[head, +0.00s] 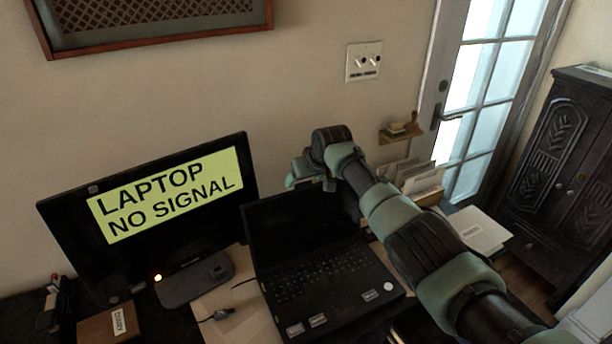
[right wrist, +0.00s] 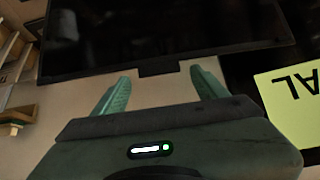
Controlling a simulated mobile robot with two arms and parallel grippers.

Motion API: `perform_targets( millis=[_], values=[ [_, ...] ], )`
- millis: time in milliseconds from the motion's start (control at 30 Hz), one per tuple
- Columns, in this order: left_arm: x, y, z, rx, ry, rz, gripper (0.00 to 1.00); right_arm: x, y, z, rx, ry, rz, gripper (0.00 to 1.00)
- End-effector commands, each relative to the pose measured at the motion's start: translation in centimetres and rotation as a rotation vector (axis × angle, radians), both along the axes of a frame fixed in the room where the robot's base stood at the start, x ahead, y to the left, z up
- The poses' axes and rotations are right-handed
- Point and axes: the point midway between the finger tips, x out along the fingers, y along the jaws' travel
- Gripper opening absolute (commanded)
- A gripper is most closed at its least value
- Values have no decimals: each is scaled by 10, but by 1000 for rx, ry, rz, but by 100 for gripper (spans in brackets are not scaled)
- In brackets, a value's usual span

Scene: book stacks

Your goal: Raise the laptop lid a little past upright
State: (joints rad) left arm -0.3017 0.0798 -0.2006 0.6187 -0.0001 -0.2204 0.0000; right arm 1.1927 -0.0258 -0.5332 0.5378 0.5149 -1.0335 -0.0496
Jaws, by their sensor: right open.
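The black laptop (head: 318,277) sits open on the desk in the head view, its keyboard facing up. Its lid (head: 290,228) stands raised with a dark screen toward me; the exact angle is hard to judge. In the right wrist view the dark lid (right wrist: 165,40) fills the top, with a small tab on its edge. My right gripper (head: 297,174) is at the lid's top edge, its fingers partly hidden by my wrist. In the right wrist view my right gripper (right wrist: 160,76) is open, with bare wall between its fingers and the lid's edge just beyond. My left gripper is not in view.
A monitor (head: 68,240) with a yellow "LAPTOP NO SIGNAL" label (head: 165,195) stands close left of the lid. A small wall shelf (head: 400,134), a letter holder (head: 420,182) and a white book (head: 478,230) are at the right. A cable plug (head: 222,314) lies left of the laptop.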

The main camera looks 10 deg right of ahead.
Motion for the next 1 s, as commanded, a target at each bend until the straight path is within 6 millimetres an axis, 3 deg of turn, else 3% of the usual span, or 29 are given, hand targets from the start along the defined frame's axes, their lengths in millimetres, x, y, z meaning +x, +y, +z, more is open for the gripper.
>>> perform_targets(
  millis=[300,633,1000],
  values=[
    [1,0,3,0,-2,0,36,-15,-6,22,0,-4,0,73],
    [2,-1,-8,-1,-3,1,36,-38,-13,56,2,-5,0,73],
    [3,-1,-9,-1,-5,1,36,-43,-15,63,1,-3,0,73]
  ],
)
